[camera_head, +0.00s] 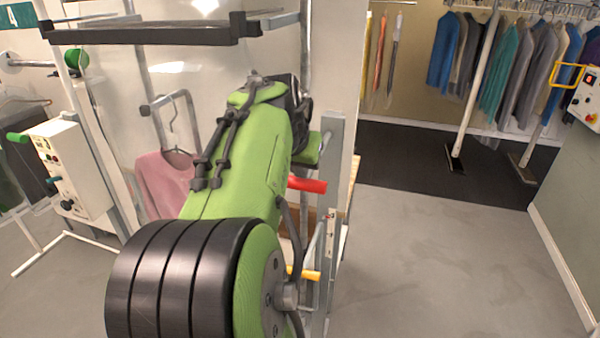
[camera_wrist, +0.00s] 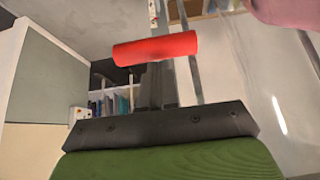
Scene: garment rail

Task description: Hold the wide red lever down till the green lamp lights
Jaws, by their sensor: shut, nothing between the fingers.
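The wide red lever (camera_head: 308,185) sticks out to the right of my green arm, near a grey upright post. In the wrist view the red lever (camera_wrist: 150,48) lies across the upper middle as a thick red bar. My gripper (camera_wrist: 157,75) is shut and empty; its dark fingers reach toward the lever, and the lever's bar covers their far ends. I cannot tell whether they touch it. In the head view my arm hides the gripper. I cannot make out a lit green lamp in either view.
A yellow lever (camera_head: 303,274) sits lower on the same stand. A pale control box (camera_head: 72,168) with a green handle is at left, and a pink garment (camera_head: 165,183) hangs behind my arm. Clothes rails (camera_head: 480,85) stand back right. The grey floor (camera_head: 440,250) at right is clear.

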